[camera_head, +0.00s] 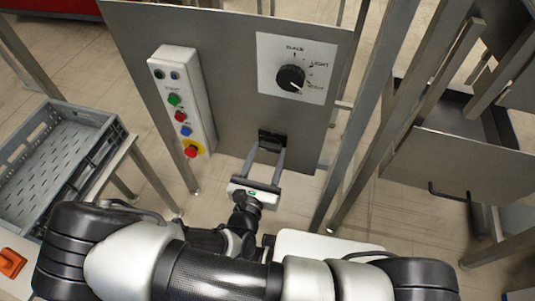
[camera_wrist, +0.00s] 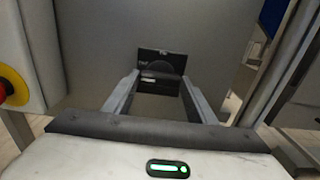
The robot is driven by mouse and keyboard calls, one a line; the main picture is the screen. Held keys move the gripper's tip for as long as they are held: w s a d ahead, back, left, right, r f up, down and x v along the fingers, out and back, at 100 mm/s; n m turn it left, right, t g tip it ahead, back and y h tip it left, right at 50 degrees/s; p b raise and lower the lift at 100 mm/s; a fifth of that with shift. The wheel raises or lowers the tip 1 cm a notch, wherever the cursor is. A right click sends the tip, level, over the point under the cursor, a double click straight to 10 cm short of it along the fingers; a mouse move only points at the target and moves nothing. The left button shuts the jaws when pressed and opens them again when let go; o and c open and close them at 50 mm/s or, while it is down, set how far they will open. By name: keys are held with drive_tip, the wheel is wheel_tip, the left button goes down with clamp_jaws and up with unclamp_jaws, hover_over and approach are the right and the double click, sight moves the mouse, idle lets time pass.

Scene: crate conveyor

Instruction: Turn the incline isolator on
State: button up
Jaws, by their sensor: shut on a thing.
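A small black switch box (camera_head: 270,141), which I take to be the incline isolator, sits low on the grey metal panel (camera_head: 225,60). In the wrist view the black box (camera_wrist: 160,57) is straight ahead, with a rounded dark part at its lower middle. My gripper (camera_head: 267,153) reaches up to it from below, its two grey fingers one on each side of the box's lower part. The fingers (camera_wrist: 161,82) are shut on the switch with a gap between them. The handle's exact position and any label are too small to read.
A light box with coloured buttons (camera_head: 180,95) and a red stop button on yellow (camera_head: 191,151) is on the panel's left. A black knob (camera_head: 291,77) sits above right. A grey crate (camera_head: 105,122) is at left, metal posts (camera_head: 372,110) at right.

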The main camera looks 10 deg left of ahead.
drive_tip(key=shift+m, duration=0.3)
drive_tip(key=m+p, duration=0.2)
drive_tip(key=m, duration=0.1)
drive_tip(key=shift+r, duration=0.1)
drive_tip(key=m+p, duration=0.1)
drive_tip(key=m, duration=0.4)
drive_tip(key=shift+m, duration=0.4)
drive_tip(key=m, duration=0.4)
drive_tip(key=shift+m, duration=2.2)
drive_tip(key=o, duration=1.1)
drive_tip(key=shift+c, duration=0.2)
